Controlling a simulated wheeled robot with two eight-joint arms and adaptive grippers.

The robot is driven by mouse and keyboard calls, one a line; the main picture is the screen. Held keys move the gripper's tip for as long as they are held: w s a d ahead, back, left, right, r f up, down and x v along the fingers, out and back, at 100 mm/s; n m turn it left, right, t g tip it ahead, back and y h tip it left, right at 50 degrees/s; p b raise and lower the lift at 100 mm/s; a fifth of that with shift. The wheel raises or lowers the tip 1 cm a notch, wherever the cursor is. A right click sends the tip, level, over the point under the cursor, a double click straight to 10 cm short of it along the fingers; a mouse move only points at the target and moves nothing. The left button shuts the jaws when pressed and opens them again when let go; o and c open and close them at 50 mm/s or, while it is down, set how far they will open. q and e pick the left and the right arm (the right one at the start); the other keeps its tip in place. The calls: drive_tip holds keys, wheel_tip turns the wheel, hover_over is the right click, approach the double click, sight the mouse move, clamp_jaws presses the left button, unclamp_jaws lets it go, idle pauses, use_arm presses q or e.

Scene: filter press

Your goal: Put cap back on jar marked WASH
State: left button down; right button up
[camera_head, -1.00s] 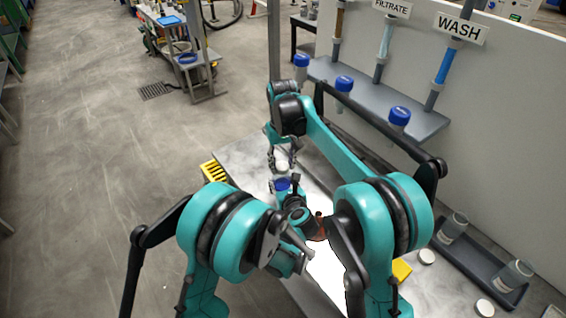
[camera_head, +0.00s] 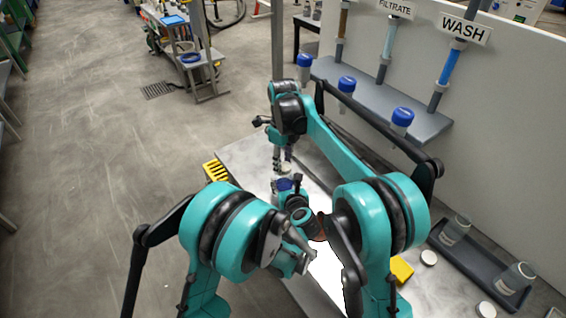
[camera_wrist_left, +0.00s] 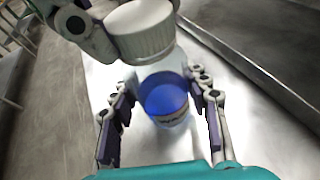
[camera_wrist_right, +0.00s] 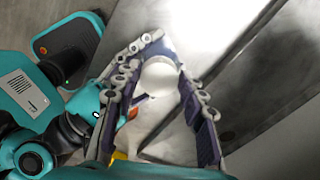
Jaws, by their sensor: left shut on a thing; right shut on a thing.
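My left gripper (camera_wrist_left: 163,108) is shut on an open clear jar (camera_wrist_left: 171,121) with blue contents; the jar's label is too small to read. The jar's blue top also shows in the head view (camera_head: 284,185), partly hidden by my left arm. My right gripper (camera_wrist_right: 163,68) is shut on a white ribbed cap (camera_wrist_right: 158,78). In the left wrist view the cap (camera_wrist_left: 142,30) is held above the jar, apart from it and offset to its far left. In the head view the cap (camera_head: 286,167) is just above the jar.
A dark tray (camera_head: 482,272) with two clear bottles stands at the right. White caps (camera_head: 428,258) (camera_head: 486,309) lie beside it. A yellow rack (camera_head: 215,171) is at the bench's left edge, a yellow block (camera_head: 402,270) near my right arm. A grey shelf (camera_head: 372,98) and WASH sign (camera_head: 465,30) are behind.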

drive_tip(key=m, duration=0.4)
drive_tip(key=shift+w+m, duration=0.1)
drive_tip(key=shift+m, duration=0.3)
drive_tip(key=o, duration=0.7)
drive_tip(key=shift+o, duration=0.2)
drive_tip(key=shift+r, duration=0.15)
drive_tip(key=shift+r, duration=2.15)
drive_tip(key=shift+c, duration=0.5)
